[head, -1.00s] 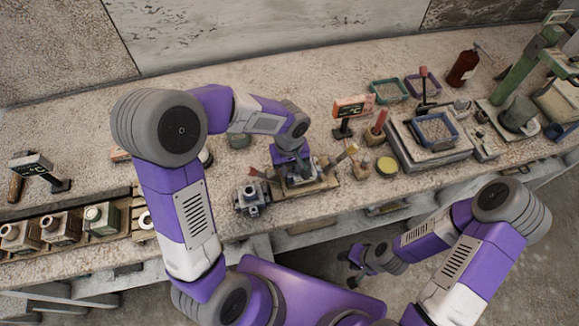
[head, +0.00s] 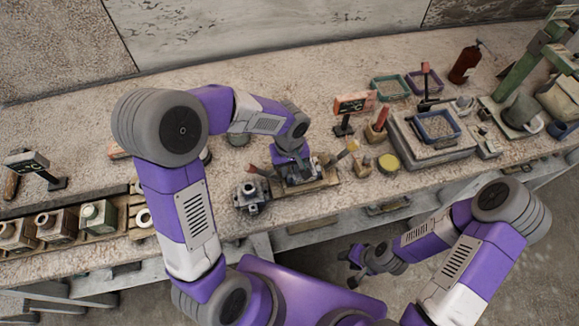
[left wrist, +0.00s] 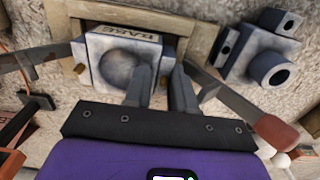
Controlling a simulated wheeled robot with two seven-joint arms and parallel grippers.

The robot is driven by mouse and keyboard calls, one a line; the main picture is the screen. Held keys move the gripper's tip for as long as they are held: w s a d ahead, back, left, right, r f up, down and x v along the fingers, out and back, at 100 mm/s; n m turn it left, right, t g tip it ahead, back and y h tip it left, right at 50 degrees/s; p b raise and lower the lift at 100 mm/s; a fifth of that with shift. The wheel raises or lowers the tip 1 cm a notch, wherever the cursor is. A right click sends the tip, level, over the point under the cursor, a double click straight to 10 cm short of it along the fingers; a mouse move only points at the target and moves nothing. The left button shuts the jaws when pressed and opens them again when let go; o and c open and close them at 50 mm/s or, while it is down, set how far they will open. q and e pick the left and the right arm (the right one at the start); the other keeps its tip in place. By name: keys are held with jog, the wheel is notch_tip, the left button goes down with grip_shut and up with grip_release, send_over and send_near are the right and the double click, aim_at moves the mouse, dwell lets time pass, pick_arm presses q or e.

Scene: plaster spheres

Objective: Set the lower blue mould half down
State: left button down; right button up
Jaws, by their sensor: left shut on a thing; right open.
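The lower blue mould half (left wrist: 120,66) is a blue-grey block with a round hollow in its top face, in the left wrist view. My left gripper (left wrist: 162,88) is shut on its right side wall. In the head view my left gripper (head: 292,172) is over the wooden cradle (head: 325,184) and mostly hides the block. My right gripper (head: 355,268) is open and empty, low in front of the bench.
Another blue-grey mould half with a round spout (left wrist: 266,64) stands close right of the cradle. It also shows in the head view (head: 250,195). Clamp handles (left wrist: 272,130) flank the cradle. A scale (head: 430,151) with a blue tray is to the right; several moulds line the left.

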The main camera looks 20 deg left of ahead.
pick_arm(q)
jog(key=shift+f+b, duration=0.35)
jog(key=shift+f, duration=0.15)
jog(key=c, duration=0.9)
grip_release()
jog(key=shift+o, duration=0.2)
jog(key=shift+r+p, duration=1.45)
jog(key=shift+r, duration=0.6)
